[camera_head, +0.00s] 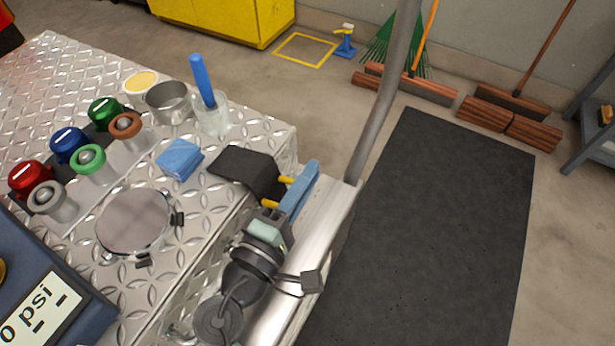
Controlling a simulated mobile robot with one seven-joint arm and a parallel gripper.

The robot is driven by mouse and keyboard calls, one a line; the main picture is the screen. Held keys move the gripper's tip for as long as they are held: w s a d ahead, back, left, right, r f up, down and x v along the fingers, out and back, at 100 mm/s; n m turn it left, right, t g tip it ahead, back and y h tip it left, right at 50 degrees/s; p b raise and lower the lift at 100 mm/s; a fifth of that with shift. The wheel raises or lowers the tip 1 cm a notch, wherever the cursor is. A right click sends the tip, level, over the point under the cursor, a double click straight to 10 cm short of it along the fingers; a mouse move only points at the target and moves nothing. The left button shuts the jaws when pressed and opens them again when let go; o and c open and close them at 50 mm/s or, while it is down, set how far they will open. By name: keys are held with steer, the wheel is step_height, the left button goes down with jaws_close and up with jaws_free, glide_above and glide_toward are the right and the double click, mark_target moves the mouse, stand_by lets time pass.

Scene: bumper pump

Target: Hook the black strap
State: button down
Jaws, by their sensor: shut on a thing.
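The black strap (243,168) is a wide dark band. It lies over the top edge of the diamond-plate metal box, and its right end bends down over the side. The yellow fingers reach in from the right. The exact contact is small and partly hidden. I cannot make out a hook for the strap.
The diamond-plate top (75,88) carries red, blue and green knobs, a folded blue cloth (180,158), a metal bowl (168,103), a glass jar (212,118) and a round hatch (134,222). A grey pole (385,95) rises right of my gripper. A black mat (435,200) lies on the floor.

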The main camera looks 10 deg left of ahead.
steer(key=shift+a, duration=0.2)
steer(key=c, duration=0.9)
jaws_free()
steer(key=shift+d, duration=0.1)
steer(key=shift+s, duration=0.1)
steer(key=v, duration=1.2)
steer(key=shift+s+b, duration=0.4)
steer(key=shift+b, duration=0.05)
